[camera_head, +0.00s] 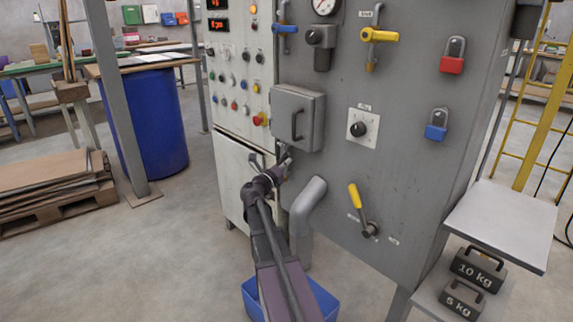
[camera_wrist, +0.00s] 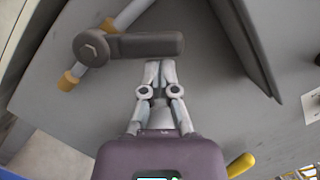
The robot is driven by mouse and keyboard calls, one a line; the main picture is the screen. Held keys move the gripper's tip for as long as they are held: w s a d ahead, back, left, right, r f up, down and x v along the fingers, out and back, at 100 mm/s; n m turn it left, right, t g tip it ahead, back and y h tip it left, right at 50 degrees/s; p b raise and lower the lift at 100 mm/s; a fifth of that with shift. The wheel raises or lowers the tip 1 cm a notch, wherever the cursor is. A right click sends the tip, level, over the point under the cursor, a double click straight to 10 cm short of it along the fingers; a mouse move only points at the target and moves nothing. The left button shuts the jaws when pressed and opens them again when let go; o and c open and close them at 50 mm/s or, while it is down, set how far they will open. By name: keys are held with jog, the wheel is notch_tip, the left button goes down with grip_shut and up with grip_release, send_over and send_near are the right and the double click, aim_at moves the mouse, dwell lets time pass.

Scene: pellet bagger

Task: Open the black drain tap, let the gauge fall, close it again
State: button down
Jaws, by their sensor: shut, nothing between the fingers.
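The black drain tap shows in the wrist view as a dark lever handle (camera_wrist: 150,45) lying across the picture, with a bolt at its left end. It sits on a thin pale pipe (camera_wrist: 132,14) with brass fittings. My gripper (camera_wrist: 154,66) is shut and empty, its fingertips right at the lever's lower edge; I cannot tell whether they touch it. In the head view my gripper (camera_head: 284,163) is below the grey handled box, and the tap is mostly hidden there. The round white gauge (camera_head: 324,5) is cut off at the top edge; its reading is too small to tell.
The grey box (camera_head: 298,118) juts out just above my gripper. A thick grey bent pipe (camera_head: 306,200) stands right of my arm, above a blue bin (camera_head: 325,300). A yellow lever (camera_head: 356,196) is farther right. Blue (camera_head: 285,28) and yellow (camera_head: 380,36) taps sit higher.

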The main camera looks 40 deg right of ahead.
jog(key=shift+w+r+p, duration=0.3)
jog(key=shift+r+p, duration=0.05)
jog(key=shift+r, duration=0.05)
jog(key=shift+w+r+p, duration=0.3)
jog(key=shift+r+p, duration=0.1)
jog(key=shift+w+a+r+p, duration=0.1)
jog(key=shift+w+r+p, duration=0.35)
jog(key=shift+w, duration=0.3)
dwell(0.4)
jog(key=shift+s, duration=0.55)
jog(key=s+a, duration=0.6)
jog(key=a, duration=0.3)
jog(key=shift+a, duration=0.15)
jog(key=shift+s+f, duration=0.1)
